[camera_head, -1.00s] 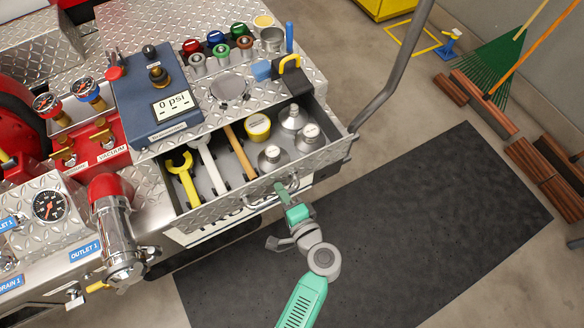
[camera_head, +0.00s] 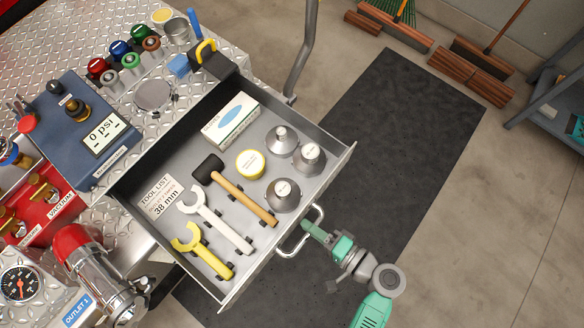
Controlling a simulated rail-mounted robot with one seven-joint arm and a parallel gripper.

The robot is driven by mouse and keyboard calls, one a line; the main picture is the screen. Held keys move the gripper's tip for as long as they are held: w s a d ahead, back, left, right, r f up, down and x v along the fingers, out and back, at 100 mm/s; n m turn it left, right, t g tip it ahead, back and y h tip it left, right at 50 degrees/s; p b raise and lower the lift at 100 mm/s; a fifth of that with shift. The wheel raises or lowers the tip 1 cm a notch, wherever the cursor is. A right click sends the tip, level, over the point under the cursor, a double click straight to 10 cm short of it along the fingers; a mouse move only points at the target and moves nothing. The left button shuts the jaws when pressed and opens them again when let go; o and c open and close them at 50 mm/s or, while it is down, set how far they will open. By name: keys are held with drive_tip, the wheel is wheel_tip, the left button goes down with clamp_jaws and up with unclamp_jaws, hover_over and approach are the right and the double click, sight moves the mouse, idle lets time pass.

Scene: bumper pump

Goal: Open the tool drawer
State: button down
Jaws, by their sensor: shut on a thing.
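The tool drawer (camera_head: 150,188) stands pulled well out of the diamond-plate bumper, with its inside in full view. Its silver bar handle (camera_head: 291,250) is on the front panel. My gripper (camera_head: 308,229) is at the handle, shut on it, with my green arm reaching up from the lower right. The drawer holds a yellow wrench (camera_head: 205,252), a white wrench (camera_head: 217,224), a mallet (camera_head: 238,190), a yellow round tin (camera_head: 250,164), several grey metal cones (camera_head: 283,194), a gloves box (camera_head: 231,121) and a tool list card (camera_head: 160,196).
A chrome outlet (camera_head: 95,275) stands left of the drawer. A grey upright bar (camera_head: 303,50) rises behind it. The dark floor mat (camera_head: 390,130) to the right is clear.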

drive_tip(key=shift+s+d, duration=0.25)
drive_tip(key=shift+d, duration=0.05)
drive_tip(key=c, duration=1.5)
unclamp_jaws()
drive_tip(key=shift+d, duration=0.1)
drive_tip(key=v, duration=0.7)
drive_tip(key=shift+s+d+p, duration=0.2)
drive_tip(key=shift+s+p, duration=0.1)
drive_tip(key=shift+p, duration=0.05)
